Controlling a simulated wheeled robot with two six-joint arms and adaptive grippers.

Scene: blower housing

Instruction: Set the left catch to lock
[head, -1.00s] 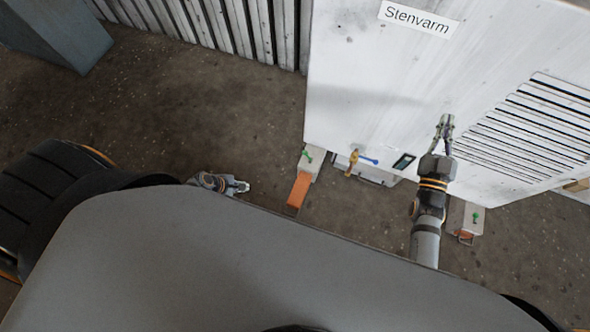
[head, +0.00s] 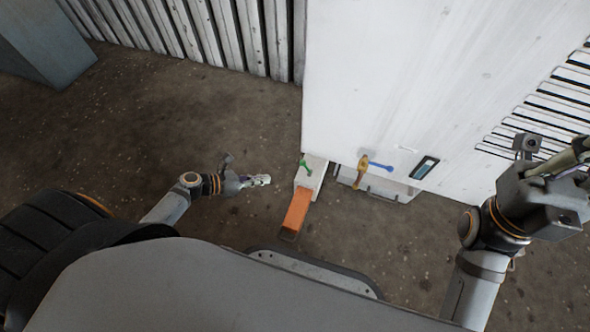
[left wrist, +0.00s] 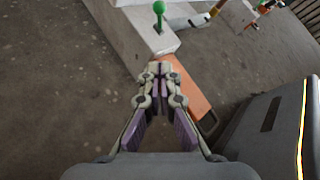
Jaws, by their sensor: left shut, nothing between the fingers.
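The white housing (head: 400,90) has a grey block (head: 312,172) at its lower left corner, carrying a small green lever (head: 305,165). I take this lever as the left catch. In the left wrist view the green lever (left wrist: 159,8) stands up from the block (left wrist: 140,35) at the top edge. An orange flap (head: 296,208) slopes from the block toward me. My left gripper (head: 264,180) is shut and empty, left of the block and apart from it; its closed fingertips (left wrist: 158,68) point toward the lever. My right gripper (head: 578,158) is partly cut off at the right edge.
A yellow handle (head: 362,170) and a blue lever (head: 380,166) sit at the housing's lower edge, beside a dark display (head: 424,167). Vent slats (head: 545,110) are at right. A corrugated wall (head: 190,35) stands behind. The floor left of the block is clear.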

